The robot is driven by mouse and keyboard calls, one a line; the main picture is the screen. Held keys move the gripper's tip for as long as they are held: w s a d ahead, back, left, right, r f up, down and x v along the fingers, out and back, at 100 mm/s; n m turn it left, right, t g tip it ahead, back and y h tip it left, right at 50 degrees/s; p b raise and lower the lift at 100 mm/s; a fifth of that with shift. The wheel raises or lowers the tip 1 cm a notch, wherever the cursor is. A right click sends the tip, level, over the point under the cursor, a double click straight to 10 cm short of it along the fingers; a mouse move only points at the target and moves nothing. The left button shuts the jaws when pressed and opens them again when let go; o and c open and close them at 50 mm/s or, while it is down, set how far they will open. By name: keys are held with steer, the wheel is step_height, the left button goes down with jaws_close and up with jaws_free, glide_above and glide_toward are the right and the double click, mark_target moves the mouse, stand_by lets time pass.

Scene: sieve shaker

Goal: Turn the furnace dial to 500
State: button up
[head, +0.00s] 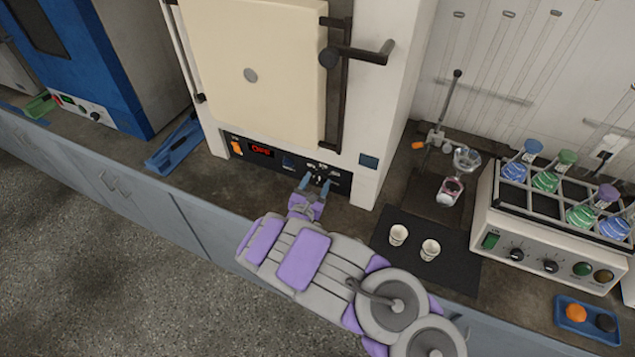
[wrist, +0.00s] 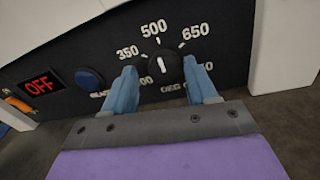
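The furnace (head: 262,75) stands in the head view with its cream door shut. Its black control panel (head: 250,153) runs below the door. The dark round dial (wrist: 165,67) shows in the wrist view among the printed numbers 350, 500 and 650. A short white mark on the dial points roughly upward, near the 500 label (wrist: 154,27); its exact setting is hard to tell. My gripper (head: 315,183) is at the panel, its two blue fingers (wrist: 160,70) open on either side of the dial, with gaps visible. The lower labels are partly hidden by the fingers.
The panel display (wrist: 39,86) reads OFF, beside a blue button (wrist: 89,79) and an orange switch (wrist: 18,103). Two white cups (head: 398,235) stand on a dark mat right of my arm. A flask rack machine (head: 540,235) is farther right. A blue oven (head: 85,60) is left.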

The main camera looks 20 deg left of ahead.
steer(key=shift+o, duration=0.5)
steer(key=shift+w+d, duration=0.15)
steer(key=shift+d, duration=0.05)
steer(key=shift+s+d, duration=0.1)
steer(key=shift+s, duration=0.2)
steer(key=s+p, duration=0.4)
steer(key=s, duration=1.2)
steer(key=shift+s+p, duration=0.3)
steer(key=shift+s, duration=0.1)
steer(key=shift+r, duration=0.1)
